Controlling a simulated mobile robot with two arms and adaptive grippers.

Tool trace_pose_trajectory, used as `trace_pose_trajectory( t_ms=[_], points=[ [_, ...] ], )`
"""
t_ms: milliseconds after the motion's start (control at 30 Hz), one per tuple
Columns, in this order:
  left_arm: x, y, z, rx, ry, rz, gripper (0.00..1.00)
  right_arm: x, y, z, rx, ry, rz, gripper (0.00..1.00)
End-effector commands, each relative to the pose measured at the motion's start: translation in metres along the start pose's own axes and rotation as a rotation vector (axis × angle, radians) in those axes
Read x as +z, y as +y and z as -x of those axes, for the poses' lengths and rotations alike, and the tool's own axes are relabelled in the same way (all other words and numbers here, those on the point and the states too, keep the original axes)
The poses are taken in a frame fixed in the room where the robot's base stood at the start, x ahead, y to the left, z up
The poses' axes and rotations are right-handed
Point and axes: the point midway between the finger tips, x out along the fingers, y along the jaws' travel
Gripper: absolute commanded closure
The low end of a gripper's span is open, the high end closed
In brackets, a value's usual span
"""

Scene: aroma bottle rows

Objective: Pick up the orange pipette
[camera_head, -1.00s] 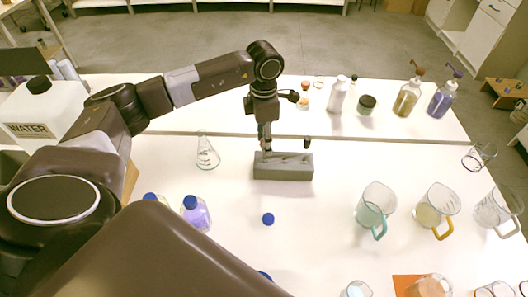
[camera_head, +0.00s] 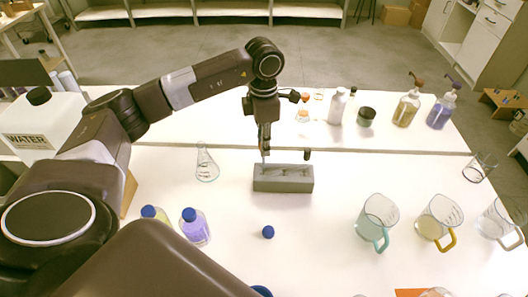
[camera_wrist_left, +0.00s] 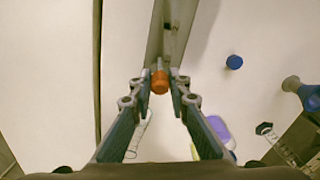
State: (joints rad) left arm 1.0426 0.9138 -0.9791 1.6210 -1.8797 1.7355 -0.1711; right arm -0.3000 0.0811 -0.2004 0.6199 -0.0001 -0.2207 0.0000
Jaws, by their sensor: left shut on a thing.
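The orange pipette shows in the left wrist view as an orange bulb (camera_wrist_left: 160,82) between my fingertips. In the head view a thin pale stem (camera_head: 264,158) shows below the fingers. My left gripper (camera_head: 265,151) is shut on the pipette, above the left end of the grey rack (camera_head: 283,184). The gripper also shows in the wrist view (camera_wrist_left: 159,88). I cannot tell whether the pipette's lower tip is clear of the rack. A dark-topped pipette (camera_head: 307,155) stands at the rack's right end. My right gripper is not in view.
A glass flask (camera_head: 206,165) stands left of the rack, and a purple-filled bottle (camera_head: 195,228) nearer. A blue cap (camera_head: 268,232) lies in front. Mugs (camera_head: 376,222) stand at right. Bottles (camera_head: 407,106) line the back table.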

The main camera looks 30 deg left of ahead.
Motion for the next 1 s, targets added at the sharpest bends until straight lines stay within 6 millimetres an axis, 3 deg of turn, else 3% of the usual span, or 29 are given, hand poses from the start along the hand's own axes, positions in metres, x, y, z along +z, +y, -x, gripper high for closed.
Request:
trace_pose_trajectory(
  t_ms=[400,500,700,1000],
  points=[
    [0.002,0.001,0.108,0.004,-0.006,-0.001,0.90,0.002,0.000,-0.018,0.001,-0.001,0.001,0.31],
    [0.001,0.001,0.133,0.005,-0.002,-0.001,0.90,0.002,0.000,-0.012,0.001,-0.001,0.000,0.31],
    [0.001,0.001,0.158,0.002,0.001,-0.001,0.90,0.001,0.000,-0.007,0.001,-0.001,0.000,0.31],
    [0.000,0.000,0.165,-0.001,0.002,-0.001,0.90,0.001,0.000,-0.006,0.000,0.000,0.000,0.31]
  ],
)
